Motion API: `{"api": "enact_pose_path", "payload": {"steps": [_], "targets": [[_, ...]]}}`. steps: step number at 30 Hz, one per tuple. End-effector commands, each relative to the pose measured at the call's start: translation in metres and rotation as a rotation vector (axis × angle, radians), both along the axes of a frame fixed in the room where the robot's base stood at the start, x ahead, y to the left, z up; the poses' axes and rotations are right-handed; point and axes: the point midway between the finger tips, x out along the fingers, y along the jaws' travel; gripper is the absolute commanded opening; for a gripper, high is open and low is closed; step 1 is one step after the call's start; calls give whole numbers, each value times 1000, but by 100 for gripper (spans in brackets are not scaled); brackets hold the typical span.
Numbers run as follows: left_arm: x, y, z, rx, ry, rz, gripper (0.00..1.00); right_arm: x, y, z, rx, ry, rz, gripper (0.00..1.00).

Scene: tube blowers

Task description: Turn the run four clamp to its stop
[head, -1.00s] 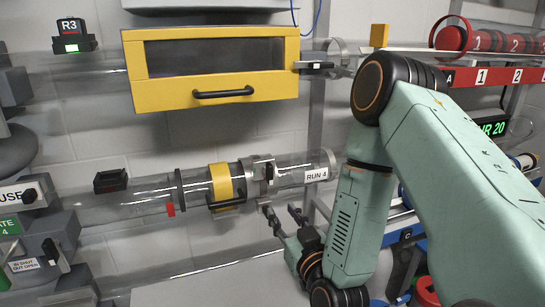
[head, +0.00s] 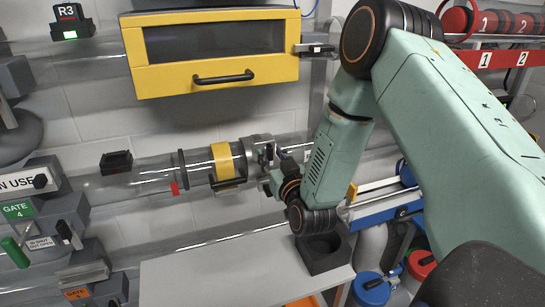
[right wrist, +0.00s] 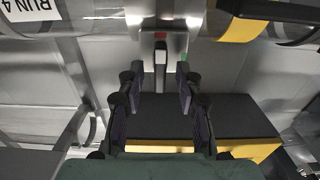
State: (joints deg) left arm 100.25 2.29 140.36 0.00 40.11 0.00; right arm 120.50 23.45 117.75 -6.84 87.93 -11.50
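The run four tube (head: 150,186) is clear and lies across the left middle of the head view, with a yellow band (head: 222,161). Its metal clamp (head: 258,147) sits just right of that band. In the right wrist view the clamp (right wrist: 160,18) is at the top, with a grey lever (right wrist: 160,66) and a small red mark. My right gripper (head: 270,166) is at the clamp in the head view. In the right wrist view it (right wrist: 160,92) is open, its fingers on either side of the lever's line with gaps. Contact cannot be told. My left gripper is not in view.
A yellow cabinet (head: 215,55) with a black handle hangs above the clamp. A pale bench (head: 230,270) with a dark block (head: 325,255) is below. The gate 4 controls (head: 18,210) are at left. A rack with red canisters (head: 485,22) is at upper right.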

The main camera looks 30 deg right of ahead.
Motion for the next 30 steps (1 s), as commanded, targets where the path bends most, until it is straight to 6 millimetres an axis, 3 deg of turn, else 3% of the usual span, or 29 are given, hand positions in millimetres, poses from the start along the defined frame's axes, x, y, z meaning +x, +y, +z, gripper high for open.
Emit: {"api": "enact_pose_path", "payload": {"steps": [8, 21, 30], "targets": [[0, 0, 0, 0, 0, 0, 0, 2, -1, 0, 0, 0, 0, 35], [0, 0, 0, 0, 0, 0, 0, 2, -1, 0, 0, 0, 0, 0], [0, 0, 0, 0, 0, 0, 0, 2, -1, 0, 1, 0, 0, 0]]}}
